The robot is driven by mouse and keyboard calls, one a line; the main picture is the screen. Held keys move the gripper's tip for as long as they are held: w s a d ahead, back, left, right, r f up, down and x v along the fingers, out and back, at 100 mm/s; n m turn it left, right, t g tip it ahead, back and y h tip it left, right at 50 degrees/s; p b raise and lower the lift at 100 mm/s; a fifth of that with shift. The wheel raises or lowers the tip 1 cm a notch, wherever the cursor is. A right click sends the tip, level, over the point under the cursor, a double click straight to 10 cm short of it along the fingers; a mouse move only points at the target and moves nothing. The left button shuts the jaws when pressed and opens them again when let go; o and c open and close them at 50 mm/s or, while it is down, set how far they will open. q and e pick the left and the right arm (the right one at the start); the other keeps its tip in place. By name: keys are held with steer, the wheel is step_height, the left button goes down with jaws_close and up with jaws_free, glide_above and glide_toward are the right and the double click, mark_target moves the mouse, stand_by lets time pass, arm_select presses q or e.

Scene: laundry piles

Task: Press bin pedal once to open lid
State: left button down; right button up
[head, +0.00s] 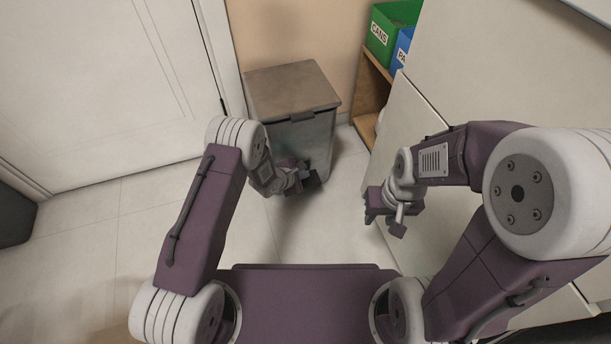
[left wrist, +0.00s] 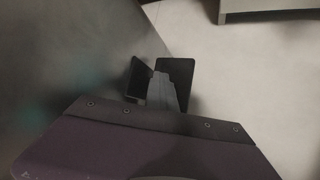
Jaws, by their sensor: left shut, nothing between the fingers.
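A grey metal pedal bin (head: 300,140) stands against the wall in the head view, its brown-grey lid (head: 290,88) shut. My left gripper (head: 313,182) is low at the bin's front, shut and empty. In the left wrist view its dark fingers (left wrist: 157,85) are close beside a grey surface on the left that looks like the bin (left wrist: 60,65). I cannot make out the pedal; the gripper hides the foot of the bin. My right gripper (head: 388,217) hangs to the right, apart from the bin, and its jaws are unclear.
A white door (head: 100,80) is on the left. To the right of the bin is a wooden shelf (head: 372,90) with a green box (head: 390,28) marked CANS and a blue box (head: 402,48). White cabinets (head: 480,70) border the right. The tiled floor (head: 110,230) at left is clear.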

mark_target(303, 180)
arm_select(q)
steer(key=shift+r+p, duration=1.3)
steer(key=shift+p, duration=0.15)
step_height(303, 180, up, 6)
steer(key=p, duration=0.6)
